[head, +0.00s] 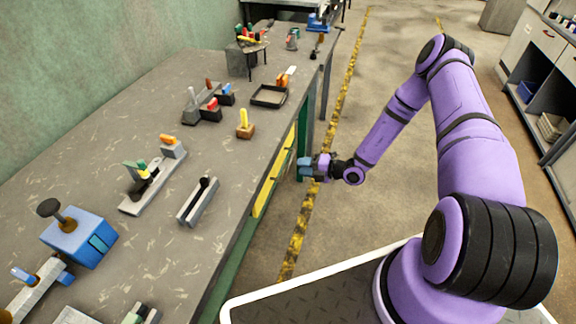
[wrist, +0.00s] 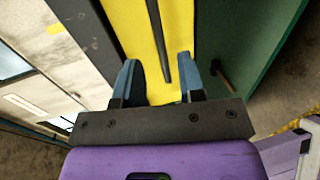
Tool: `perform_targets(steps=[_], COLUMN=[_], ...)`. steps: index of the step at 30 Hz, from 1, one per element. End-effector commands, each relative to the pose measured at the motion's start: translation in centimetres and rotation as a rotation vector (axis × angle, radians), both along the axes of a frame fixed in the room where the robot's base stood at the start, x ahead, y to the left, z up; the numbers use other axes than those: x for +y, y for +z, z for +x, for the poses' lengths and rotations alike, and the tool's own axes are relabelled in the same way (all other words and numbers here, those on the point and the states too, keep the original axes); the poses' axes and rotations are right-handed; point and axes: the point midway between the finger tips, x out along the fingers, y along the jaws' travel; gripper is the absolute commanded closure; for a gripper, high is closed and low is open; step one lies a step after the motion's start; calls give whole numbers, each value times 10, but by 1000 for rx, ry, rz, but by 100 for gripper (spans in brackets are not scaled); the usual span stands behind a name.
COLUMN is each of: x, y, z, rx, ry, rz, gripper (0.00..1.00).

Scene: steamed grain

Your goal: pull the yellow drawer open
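The yellow drawer's front (wrist: 182,30) fills the upper middle of the wrist view. A long dark handle bar (wrist: 158,40) runs along it and ends between my fingers. My gripper (wrist: 160,80) is open, with one blue finger on either side of the bar's end and a gap to each. In the head view, my gripper (head: 303,168) is beside the bench's right side, close to the yellow fronts (head: 267,185). The handle is too small to make out there. I cannot tell whether the fingertips touch the drawer front.
The long grey bench top (head: 110,120) carries several tools and fixtures, including a blue box (head: 80,238) and a black tray (head: 269,96). A green panel (wrist: 240,40) stands right of the drawer front.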

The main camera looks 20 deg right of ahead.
Motion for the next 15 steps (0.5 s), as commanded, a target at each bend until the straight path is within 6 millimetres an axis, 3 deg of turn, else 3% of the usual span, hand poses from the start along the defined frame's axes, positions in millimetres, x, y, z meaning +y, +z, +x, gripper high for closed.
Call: perform_targets(steps=[6,15], x=[30,50], y=[-8,-12], z=[22,36], rx=[-1,-1], ry=[1,1], rz=[0,0], gripper=[64,64])
